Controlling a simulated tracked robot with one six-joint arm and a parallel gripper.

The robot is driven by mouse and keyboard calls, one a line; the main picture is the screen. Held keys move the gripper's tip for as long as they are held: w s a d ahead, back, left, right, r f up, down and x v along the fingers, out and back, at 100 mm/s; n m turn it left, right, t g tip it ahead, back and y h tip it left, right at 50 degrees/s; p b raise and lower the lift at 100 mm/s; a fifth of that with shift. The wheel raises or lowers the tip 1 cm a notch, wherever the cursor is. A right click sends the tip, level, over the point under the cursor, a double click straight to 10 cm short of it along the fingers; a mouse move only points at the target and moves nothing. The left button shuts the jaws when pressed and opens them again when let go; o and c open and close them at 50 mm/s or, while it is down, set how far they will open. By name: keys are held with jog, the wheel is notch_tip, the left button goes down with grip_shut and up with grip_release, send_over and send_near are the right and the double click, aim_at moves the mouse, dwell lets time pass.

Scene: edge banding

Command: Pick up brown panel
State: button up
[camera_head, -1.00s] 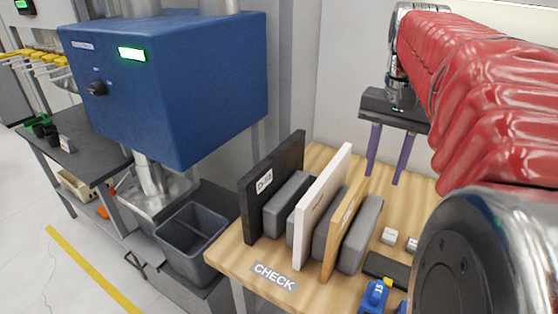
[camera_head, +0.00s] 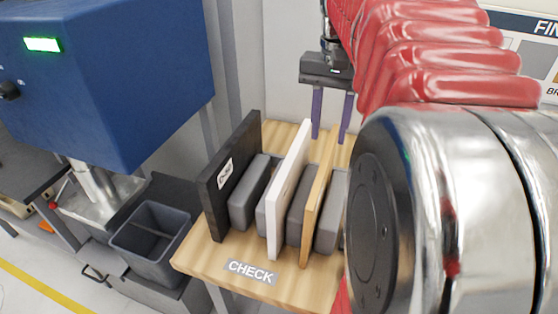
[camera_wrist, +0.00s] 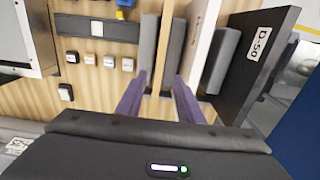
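The brown panel (camera_head: 318,200) is a thin light-wood board standing upright among grey holder blocks on a wooden table. It also shows as a narrow tan strip in the wrist view (camera_wrist: 161,55). My gripper (camera_head: 330,138) is open, with two purple fingers pointing down over the far end of the panel. In the wrist view my fingers (camera_wrist: 158,100) lie apart, one on each side of the panel's line. I see no contact, and how far the tips are above the panel is hard to tell.
A white panel (camera_head: 288,190) and a black labelled panel (camera_head: 230,175) stand upright to the left, with grey blocks (camera_head: 250,192) between. A grey bin (camera_head: 150,237) and blue machine (camera_head: 110,85) are further left.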

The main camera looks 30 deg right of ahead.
aim_at(325, 158)
notch_tip(325, 158, down, 8)
jog(key=shift+r, duration=0.25)
notch_tip(325, 158, down, 5)
jog(key=shift+s+a+f, duration=0.1)
jog(key=shift+s+a, duration=0.05)
dwell(0.6)
jog(key=shift+c, duration=0.4)
grip_shut()
dwell(1.2)
